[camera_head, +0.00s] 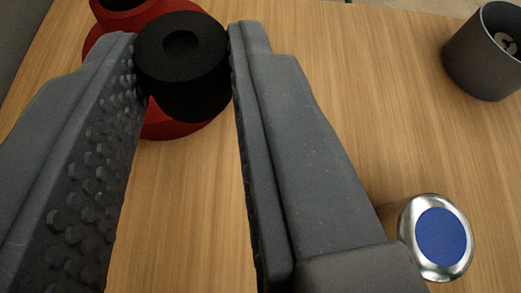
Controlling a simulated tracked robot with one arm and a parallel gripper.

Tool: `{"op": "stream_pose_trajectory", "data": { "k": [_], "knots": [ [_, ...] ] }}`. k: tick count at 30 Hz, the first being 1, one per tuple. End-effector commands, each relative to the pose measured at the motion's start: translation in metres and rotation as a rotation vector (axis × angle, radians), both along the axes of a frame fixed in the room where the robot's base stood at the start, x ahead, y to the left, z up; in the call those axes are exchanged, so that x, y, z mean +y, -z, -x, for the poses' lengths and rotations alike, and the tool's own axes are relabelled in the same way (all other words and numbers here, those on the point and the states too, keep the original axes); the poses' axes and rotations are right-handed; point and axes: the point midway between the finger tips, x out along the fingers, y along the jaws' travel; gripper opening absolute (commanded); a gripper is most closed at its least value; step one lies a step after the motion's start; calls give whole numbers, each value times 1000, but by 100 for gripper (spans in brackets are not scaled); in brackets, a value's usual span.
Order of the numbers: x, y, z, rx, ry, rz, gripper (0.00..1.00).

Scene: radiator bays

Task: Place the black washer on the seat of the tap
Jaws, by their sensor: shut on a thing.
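The black washer (182,62), a thick black disc with a round recess in its top, is between the tips of my gripper (184,60). My gripper is shut on it, with one finger at its left side and one at its right. A dark grey round cup (480,62) with a small metal fitting inside stands at the upper right, well apart from the washer. I cannot tell whether this is the tap with its seat.
A red round stepped object (172,130) is behind and partly hidden by the washer; I cannot tell whether they touch. A chrome cylinder with a blue top (440,238) is at the lower right. The wooden surface (340,75) between them is clear.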

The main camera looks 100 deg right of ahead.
Motion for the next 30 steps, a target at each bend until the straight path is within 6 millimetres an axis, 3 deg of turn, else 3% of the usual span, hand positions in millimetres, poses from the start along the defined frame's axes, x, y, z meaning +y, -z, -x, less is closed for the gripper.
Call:
{"op": "stream_pose_trajectory", "data": {
  "k": [7, 14, 21, 30],
  "knots": [
    [-7, 38, 6, 3, 14, -1, 2],
    [-7, 57, 6, 2, 14, 0, 2],
    [-7, 95, 7, 5, 14, -1, 2],
    [-7, 98, 7, 2, 14, 0, 2]
  ]
}}
